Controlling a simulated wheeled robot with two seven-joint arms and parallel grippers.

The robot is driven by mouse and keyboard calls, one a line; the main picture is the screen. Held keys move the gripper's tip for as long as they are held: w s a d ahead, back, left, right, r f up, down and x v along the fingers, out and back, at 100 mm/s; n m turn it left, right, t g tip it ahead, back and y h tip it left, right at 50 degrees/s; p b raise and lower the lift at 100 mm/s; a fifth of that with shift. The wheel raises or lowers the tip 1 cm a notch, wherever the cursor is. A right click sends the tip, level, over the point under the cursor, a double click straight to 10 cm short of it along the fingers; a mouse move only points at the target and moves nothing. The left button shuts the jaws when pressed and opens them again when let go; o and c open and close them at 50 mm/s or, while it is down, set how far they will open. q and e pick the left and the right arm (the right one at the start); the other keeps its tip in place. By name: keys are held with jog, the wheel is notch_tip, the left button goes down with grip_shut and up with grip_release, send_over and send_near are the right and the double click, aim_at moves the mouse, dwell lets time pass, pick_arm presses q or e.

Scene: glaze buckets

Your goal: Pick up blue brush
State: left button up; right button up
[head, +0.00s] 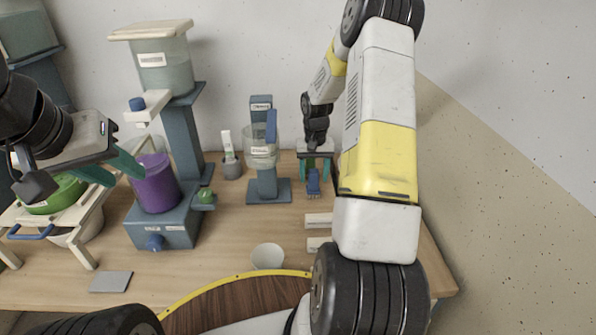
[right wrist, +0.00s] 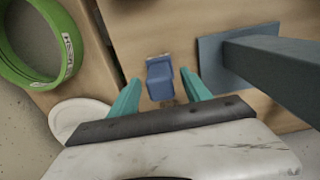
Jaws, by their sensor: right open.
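The blue brush (head: 313,183) is at the back right of the table, to the right of a blue-grey stand. In the right wrist view its blue end (right wrist: 159,78) lies between the two teal fingertips, with a gap on each side. My right gripper (head: 315,170) is open and empty, pointing down at the brush; it also shows in the right wrist view (right wrist: 160,92). My left gripper (head: 112,172) is open and empty, in front of the purple bucket at the left.
The blue-grey stand (head: 268,190) is close beside the right gripper; its base plate (right wrist: 222,68) shows in the wrist view. A green ring (right wrist: 12,65) and white round dish (right wrist: 62,118) lie opposite. A white cup (head: 267,256) stands on the front table. Small pale blocks (head: 318,220) lie nearer.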

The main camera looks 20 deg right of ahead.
jog(key=shift+f, duration=0.65)
grip_shut()
notch_tip(320, 180, up, 10)
jog(key=shift+r, duration=0.1)
